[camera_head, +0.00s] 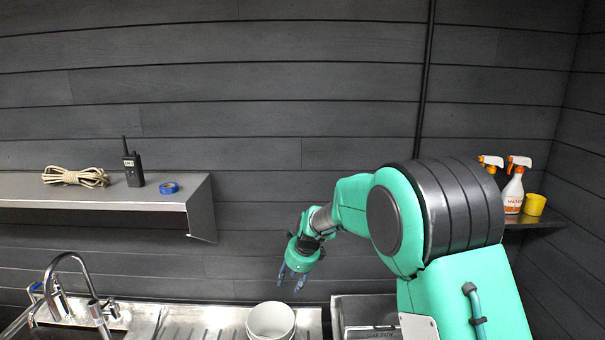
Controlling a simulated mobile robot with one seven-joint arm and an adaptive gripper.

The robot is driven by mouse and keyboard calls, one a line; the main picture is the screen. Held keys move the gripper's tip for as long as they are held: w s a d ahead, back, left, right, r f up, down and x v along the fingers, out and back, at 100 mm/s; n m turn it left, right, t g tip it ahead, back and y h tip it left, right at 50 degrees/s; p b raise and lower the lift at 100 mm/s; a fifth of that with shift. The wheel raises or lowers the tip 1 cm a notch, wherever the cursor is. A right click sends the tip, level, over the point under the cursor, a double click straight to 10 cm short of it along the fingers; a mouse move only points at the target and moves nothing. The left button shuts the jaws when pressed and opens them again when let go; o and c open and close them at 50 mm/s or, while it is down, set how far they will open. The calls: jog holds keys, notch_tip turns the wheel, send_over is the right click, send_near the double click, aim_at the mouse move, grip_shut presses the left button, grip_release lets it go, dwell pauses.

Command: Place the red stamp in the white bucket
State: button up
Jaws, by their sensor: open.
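The white bucket (270,322) stands on the steel counter at the bottom middle of the head view. Its lower part is cut off by the frame edge. Its inside shows only in part, and I see nothing in it. My gripper (291,283) hangs above and slightly right of the bucket, fingers pointing down. It is open, and I see nothing between its fingers. No red stamp shows in this view.
A steel shelf (95,190) at left holds rope (75,177), a radio (133,165) and blue tape (168,188). A sink tap (70,262) rises at lower left. A steel box (366,315) stands right of the bucket. Spray bottles (514,188) and a yellow cup (535,204) stand at right.

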jog(key=s+d+r+n+b, duration=0.3)
jog(key=s+d+r+n, duration=0.15)
jog(key=s, duration=0.35)
jog(key=s+d+r+n+t+h+b, duration=0.1)
jog(key=s+d+r+n+b, duration=0.2)
jog(key=s+d, duration=0.3)
jog(key=s+d+r+n+b, duration=0.3)
jog(key=s+d+r, duration=0.1)
jog(key=s, duration=0.5)
jog(key=s+d+f+n+b, duration=0.2)
jog(key=s+d+n+b, duration=0.1)
jog(key=s, duration=0.6)
jog(key=s+d+f+n+h+b, duration=0.1)
jog(key=s+d+f+n+b, duration=0.1)
jog(key=s, duration=0.7)
jog(key=s+d+f+n+t+b, duration=0.1)
jog(key=s+d+f+n+b, duration=0.2)
jog(key=s, duration=0.6)
jog(key=shift+s+d+f+n+h+b, duration=0.35)
jog(key=shift+d+f+n, duration=0.35)
jog(key=shift+d+n, duration=0.45)
